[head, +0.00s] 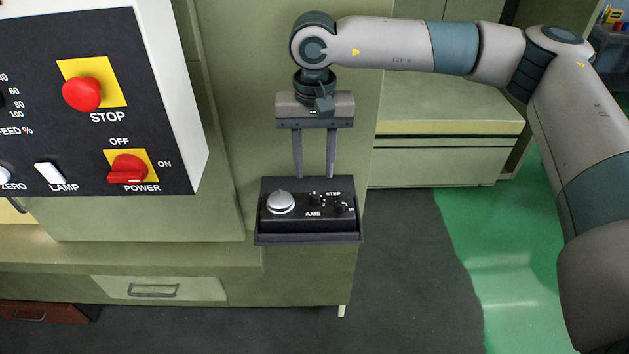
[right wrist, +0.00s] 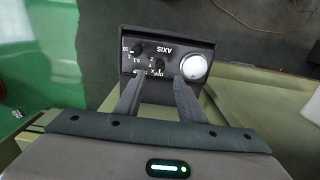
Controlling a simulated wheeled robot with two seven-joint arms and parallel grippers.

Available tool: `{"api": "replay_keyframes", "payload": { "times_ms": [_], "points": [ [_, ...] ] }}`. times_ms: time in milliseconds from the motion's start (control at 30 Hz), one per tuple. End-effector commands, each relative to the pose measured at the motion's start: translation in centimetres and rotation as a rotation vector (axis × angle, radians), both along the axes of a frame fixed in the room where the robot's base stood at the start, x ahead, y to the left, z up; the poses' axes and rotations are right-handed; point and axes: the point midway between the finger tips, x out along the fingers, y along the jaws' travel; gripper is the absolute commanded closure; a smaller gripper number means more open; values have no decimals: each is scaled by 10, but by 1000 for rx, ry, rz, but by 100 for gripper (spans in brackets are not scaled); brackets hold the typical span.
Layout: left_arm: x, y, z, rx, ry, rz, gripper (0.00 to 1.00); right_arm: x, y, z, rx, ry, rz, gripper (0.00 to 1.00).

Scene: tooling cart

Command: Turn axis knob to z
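The dark control box (head: 290,222) sits on a small ledge at the lower middle of the head view. Its small black axis knob (head: 315,198) stands between a large silver dial (head: 281,203) and a small black step knob (head: 340,207). My right gripper (head: 314,176) points down behind and above the box, its fingers apart and empty. In the right wrist view, the open fingertips (right wrist: 160,77) appear on either side of the axis knob (right wrist: 160,66), with the silver dial (right wrist: 194,67) beside them. The knob's pointer is too small to read. My left gripper is not in view.
A black panel (head: 75,130) with a red stop button (head: 82,93) and a red power switch (head: 128,169) stands at the left. A green cabinet (head: 445,148) is behind at the right. Open floor (head: 410,270) lies right of the box.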

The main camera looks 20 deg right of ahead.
Motion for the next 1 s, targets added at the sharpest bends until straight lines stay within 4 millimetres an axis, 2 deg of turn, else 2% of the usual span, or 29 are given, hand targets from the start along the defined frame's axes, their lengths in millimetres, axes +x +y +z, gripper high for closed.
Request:
{"api": "replay_keyframes", "payload": {
  "times_ms": [100, 400, 600, 867, 1000],
  "points": [
    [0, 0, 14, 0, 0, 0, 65, -1, -1, -19, -2, 5, 0, 64],
    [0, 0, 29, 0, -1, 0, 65, -1, 0, -59, -1, 1, -1, 64],
    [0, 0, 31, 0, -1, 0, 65, -1, 0, -70, -1, 1, -1, 64],
    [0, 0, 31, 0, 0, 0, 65, 0, 0, -70, 0, 0, 0, 64],
    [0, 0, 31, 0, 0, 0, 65, 0, 0, -70, 0, 0, 0, 96]
  ]
}}
